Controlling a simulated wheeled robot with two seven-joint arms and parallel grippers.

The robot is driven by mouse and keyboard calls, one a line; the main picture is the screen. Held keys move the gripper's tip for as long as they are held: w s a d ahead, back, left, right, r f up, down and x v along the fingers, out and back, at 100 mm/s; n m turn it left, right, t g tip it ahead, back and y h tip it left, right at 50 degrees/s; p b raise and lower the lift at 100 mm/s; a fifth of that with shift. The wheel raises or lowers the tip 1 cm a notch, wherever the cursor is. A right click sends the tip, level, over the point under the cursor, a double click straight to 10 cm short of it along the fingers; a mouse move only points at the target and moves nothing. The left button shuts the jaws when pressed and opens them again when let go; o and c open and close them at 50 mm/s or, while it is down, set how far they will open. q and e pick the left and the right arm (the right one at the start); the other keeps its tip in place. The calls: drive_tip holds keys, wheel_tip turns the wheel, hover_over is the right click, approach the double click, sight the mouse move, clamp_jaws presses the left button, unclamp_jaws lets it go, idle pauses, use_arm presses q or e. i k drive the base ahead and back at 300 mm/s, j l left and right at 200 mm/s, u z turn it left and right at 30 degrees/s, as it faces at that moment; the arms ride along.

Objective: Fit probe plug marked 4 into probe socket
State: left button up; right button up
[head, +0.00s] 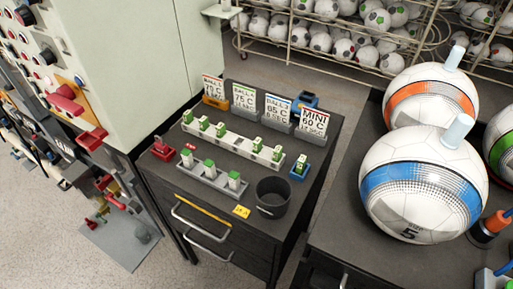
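Several small green-and-white plugs stand in a long light rack (232,142) on the dark cabinet top. One green-and-white plug (301,161) stands alone in a small blue holder (298,174) at the right. The numbers on the plugs are too small to read, so I cannot tell which is 4. A red block (162,149) sits at the left of the top, beside a small red tag (187,157). I cannot identify the probe socket. Neither gripper is in view.
Cards in coloured stands (243,101) line the back of the cabinet. A dark bin (273,196) and a yellow tag (241,211) are near its front right. Large balls (420,188) fill the right bench. A machine panel with red handles (66,103) stands at the left.

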sight(236, 143)
drive_tip(key=j+z, duration=0.1)
drive_tip(key=z, duration=0.45)
drive_tip(key=j+z, duration=0.45)
drive_tip(key=j, duration=0.15)
drive_tip(key=k+j+z, duration=0.15)
drive_tip(key=j+z, duration=0.25)
drive_tip(key=j, duration=0.15)
drive_tip(key=k+j, duration=0.1)
drive_tip(key=j, duration=0.25)
drive_tip(key=k+j+z, duration=0.1)
drive_tip(key=j, duration=0.25)
drive_tip(key=k+j, duration=0.15)
drive_tip(key=j, duration=0.2)
drive_tip(key=k+j, duration=0.15)
drive_tip(key=j, duration=0.2)
drive_tip(key=k+j+z, duration=0.1)
drive_tip(key=j, duration=0.25)
drive_tip(key=k+j, duration=0.15)
drive_tip(key=j, duration=0.2)
